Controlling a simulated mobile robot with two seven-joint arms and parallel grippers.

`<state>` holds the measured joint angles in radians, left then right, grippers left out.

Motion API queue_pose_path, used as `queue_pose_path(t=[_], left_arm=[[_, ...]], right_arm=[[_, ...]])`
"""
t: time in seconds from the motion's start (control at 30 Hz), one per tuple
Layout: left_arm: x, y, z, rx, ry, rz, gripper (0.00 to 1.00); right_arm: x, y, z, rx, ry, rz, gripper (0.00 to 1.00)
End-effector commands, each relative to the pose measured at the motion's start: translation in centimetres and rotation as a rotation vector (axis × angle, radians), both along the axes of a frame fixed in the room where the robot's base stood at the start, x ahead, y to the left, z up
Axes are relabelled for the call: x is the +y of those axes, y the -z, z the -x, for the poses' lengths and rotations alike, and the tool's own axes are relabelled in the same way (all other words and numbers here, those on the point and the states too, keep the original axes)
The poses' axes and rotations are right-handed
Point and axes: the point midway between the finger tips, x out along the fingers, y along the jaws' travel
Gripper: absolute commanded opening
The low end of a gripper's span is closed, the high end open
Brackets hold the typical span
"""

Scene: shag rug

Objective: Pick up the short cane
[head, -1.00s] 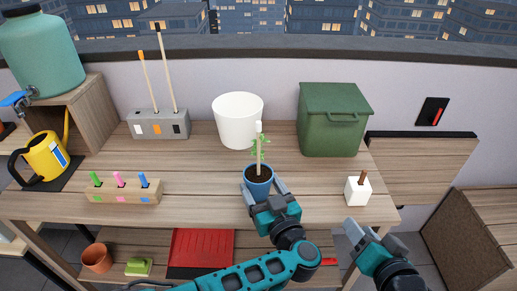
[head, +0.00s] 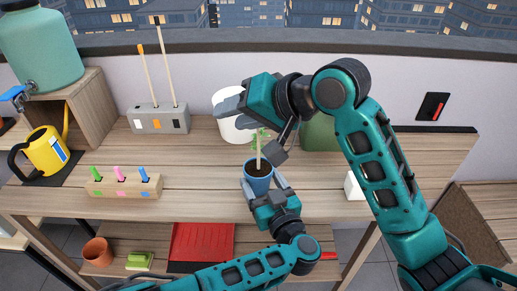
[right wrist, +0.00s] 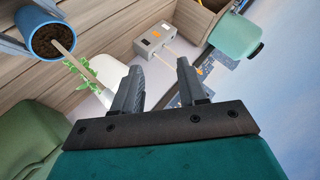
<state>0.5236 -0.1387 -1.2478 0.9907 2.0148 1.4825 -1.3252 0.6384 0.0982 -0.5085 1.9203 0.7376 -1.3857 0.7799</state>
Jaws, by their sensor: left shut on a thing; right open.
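The short cane (head: 147,76), pale with an orange tip, stands upright in a grey block (head: 157,119) beside a longer dark-tipped cane (head: 166,66). The block (right wrist: 153,42) also shows in the right wrist view, with the canes running toward the space between my fingers. My right gripper (head: 226,104) is open and empty, pointing left in front of the white pot, well right of the short cane. My left gripper (head: 264,186) is shut on the blue pot (head: 258,180), which holds a plant and a pale stake.
A white pot (head: 226,128) and green bin (head: 318,135) stand behind, partly hidden by my right arm. A wooden block with coloured pegs (head: 125,187), yellow watering can (head: 45,153) and teal water tank (head: 42,48) are at left. Bench between peg block and grey block is clear.

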Motion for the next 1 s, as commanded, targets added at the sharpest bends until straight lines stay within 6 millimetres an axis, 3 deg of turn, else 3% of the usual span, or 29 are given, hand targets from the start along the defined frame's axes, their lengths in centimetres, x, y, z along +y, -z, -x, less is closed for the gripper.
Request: queue_pose_path(t=[0.23,0.5,0.7,0.83,1.0], left_arm=[[0.0,0.0,0.0,0.0,0.0,0.0,0.37],[0.0,0.0,0.0,0.0,0.0,0.0,0.37],[0.0,0.0,0.0,0.0,0.0,0.0,0.37],[0.0,0.0,0.0,-0.001,0.0,0.0,0.37],[0.0,0.0,0.0,-0.001,0.0,0.0,0.37]], right_arm=[[0.2,-1.4,-0.4,0.001,-0.128,0.346,0.42],[-2.8,-3.4,-1.3,0.026,-0.149,0.685,0.42],[-4.4,-4.5,-1.7,0.044,-0.134,0.802,0.42],[-4.6,-3.7,-2.1,0.052,-0.13,0.823,0.42],[-4.2,-0.8,-3.2,0.052,-0.131,0.823,0.42]])
